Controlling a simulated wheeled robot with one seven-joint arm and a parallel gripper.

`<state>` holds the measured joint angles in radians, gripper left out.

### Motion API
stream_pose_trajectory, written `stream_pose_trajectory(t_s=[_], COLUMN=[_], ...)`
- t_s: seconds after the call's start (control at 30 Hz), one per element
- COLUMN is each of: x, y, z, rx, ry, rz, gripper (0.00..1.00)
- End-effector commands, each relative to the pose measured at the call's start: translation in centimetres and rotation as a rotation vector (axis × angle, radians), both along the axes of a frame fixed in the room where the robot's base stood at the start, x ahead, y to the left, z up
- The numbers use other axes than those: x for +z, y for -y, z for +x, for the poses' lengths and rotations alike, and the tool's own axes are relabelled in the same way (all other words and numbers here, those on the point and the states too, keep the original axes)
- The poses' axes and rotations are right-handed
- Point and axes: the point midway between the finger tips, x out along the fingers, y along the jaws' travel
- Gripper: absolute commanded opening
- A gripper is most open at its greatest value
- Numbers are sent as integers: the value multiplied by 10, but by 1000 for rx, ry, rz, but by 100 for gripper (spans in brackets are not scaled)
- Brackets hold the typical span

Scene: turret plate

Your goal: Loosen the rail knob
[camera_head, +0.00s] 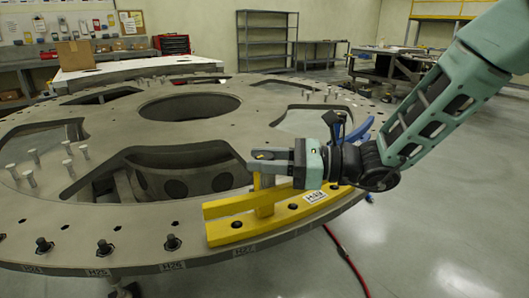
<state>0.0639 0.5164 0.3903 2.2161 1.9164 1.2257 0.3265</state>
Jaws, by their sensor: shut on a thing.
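A yellow rail (290,215) with dark bolts and a white label lies along the near edge of the round turret plate (110,251). A short yellow-tan upright part, which I take for the rail knob (264,184), stands at the rail's middle. My gripper (262,166) reaches in from the right, lies nearly level, and its jaws are shut around the top of this part. The fingers hide most of the knob, so its turn cannot be told. A blue curved part (350,130) shows behind my wrist, partly hidden by it.
Several dark bolts (104,248) line the plate's near left edge, and several pale pins (68,163) stand on its left side. Large openings cut through the plate. A red hose (347,261) lies on the open floor at right. Shelves and benches stand far back.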

Motion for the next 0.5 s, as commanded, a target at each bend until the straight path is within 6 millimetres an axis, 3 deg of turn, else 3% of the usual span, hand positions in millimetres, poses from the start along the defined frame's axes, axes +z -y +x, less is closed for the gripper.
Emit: stream_pose_trajectory(t_s=[0.5], x=[6], y=[0], z=[3], rx=[483], ry=[1], rz=[3], gripper=[11])
